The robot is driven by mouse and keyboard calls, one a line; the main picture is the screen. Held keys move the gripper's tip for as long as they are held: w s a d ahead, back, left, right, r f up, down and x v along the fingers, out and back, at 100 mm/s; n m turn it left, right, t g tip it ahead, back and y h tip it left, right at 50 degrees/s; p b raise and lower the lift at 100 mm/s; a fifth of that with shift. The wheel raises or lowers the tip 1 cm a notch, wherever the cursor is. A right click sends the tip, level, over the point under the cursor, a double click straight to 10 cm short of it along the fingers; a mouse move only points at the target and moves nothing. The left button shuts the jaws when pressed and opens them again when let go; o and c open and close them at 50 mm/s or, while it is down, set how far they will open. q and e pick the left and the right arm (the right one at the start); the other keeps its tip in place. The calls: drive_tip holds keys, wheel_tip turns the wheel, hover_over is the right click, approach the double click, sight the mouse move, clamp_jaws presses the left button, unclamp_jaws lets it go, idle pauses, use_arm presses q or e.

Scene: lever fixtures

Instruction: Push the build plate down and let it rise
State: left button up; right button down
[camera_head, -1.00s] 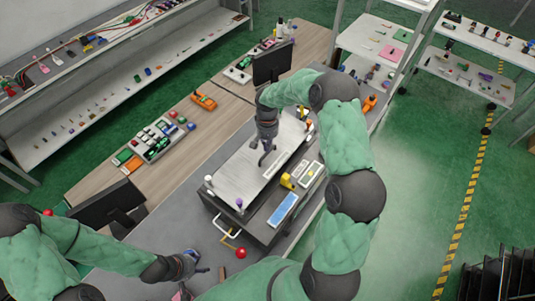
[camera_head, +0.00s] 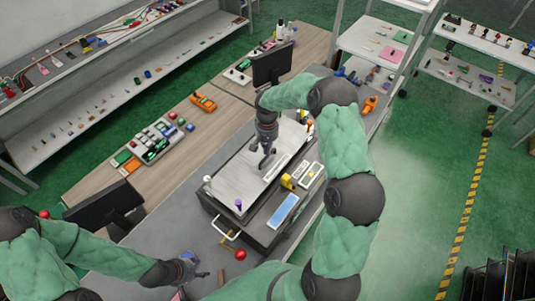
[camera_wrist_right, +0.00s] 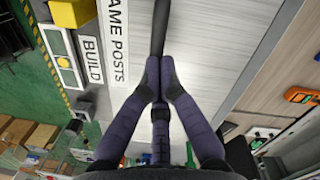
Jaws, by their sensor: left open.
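The build plate (camera_head: 232,175) is a flat light-grey plate on top of a dark box-shaped fixture (camera_head: 262,232). It also fills much of the right wrist view (camera_wrist_right: 215,50). Knobbed posts stand at its near corners, one white (camera_head: 207,180) and one purple (camera_head: 238,204). My right gripper (camera_head: 265,164) points down over the middle of the plate. Contact with the plate cannot be told for sure. My left gripper (camera_head: 192,266) is open, low over the grey bench at the near left.
The fixture's right side carries a yellow part (camera_head: 287,182) and a blue-screened panel (camera_head: 283,210). A white handle (camera_head: 222,228) and red ball (camera_head: 240,255) are at its near end. Monitors (camera_head: 272,64) and a parts tray (camera_head: 155,142) stand on the bench.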

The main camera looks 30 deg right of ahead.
drive_tip(key=shift+w+d+r, duration=0.15)
drive_tip(key=shift+w+d, duration=0.2)
drive_tip(key=shift+w, duration=0.3)
drive_tip(key=shift+w+d+r, duration=0.1)
drive_tip(key=shift+w+d, duration=0.25)
drive_tip(key=shift+w, duration=0.3)
drive_tip(key=shift+s+r, duration=0.1)
drive_tip(key=shift+r, duration=0.25)
wheel_tip(320, 180, up, 11)
drive_tip(key=w, duration=0.1)
drive_tip(key=shift+d+r, duration=0.15)
drive_tip(key=shift+d, duration=0.2)
drive_tip(key=shift+w, duration=0.1)
